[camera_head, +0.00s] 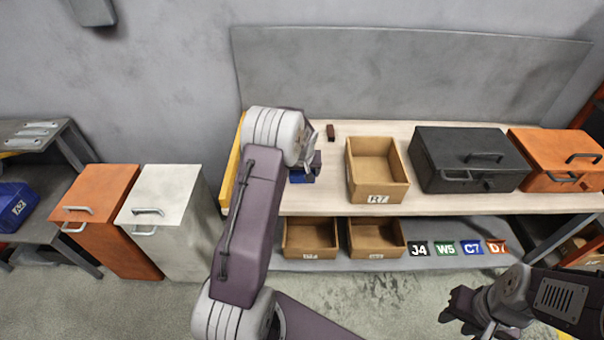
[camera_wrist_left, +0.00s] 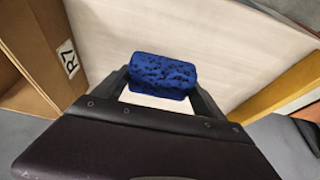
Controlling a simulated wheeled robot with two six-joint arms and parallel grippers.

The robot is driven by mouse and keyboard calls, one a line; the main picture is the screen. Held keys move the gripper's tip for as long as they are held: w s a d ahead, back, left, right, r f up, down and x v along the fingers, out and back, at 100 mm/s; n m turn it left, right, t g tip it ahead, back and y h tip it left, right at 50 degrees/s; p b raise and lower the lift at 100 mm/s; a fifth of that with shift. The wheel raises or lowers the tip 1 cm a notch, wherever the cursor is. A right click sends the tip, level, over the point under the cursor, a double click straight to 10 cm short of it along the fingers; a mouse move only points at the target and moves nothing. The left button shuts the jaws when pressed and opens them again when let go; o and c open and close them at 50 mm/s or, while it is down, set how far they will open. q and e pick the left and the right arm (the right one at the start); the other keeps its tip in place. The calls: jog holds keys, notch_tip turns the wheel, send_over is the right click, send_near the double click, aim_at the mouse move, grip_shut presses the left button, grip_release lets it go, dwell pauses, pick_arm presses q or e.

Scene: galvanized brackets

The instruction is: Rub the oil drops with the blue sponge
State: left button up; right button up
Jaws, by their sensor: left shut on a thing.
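The blue sponge (camera_wrist_left: 162,75) is speckled with dark pits and sits between the fingers of my left gripper (camera_wrist_left: 163,92) in the left wrist view. In the head view the sponge (camera_head: 301,176) is a small blue patch at the worktop, left of the R7 box, partly hidden by my left gripper (camera_head: 311,167). I cannot tell whether it touches the surface. No oil drops can be made out on the visible pale worktop (camera_head: 315,201); my left arm covers part of it. My right gripper (camera_head: 468,314) hangs at the lower right, away from the bench; its finger gap is unclear.
The open cardboard box R7 (camera_head: 379,198) stands right of the sponge, with a black case (camera_head: 468,178) and an orange case (camera_head: 560,160) beyond. A small brown block (camera_head: 330,132) lies behind. A yellow strip (camera_head: 232,168) edges the worktop's left end.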

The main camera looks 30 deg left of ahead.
pick_arm(q)
jog(key=shift+r+p, duration=0.65)
jog(key=shift+r, duration=0.55)
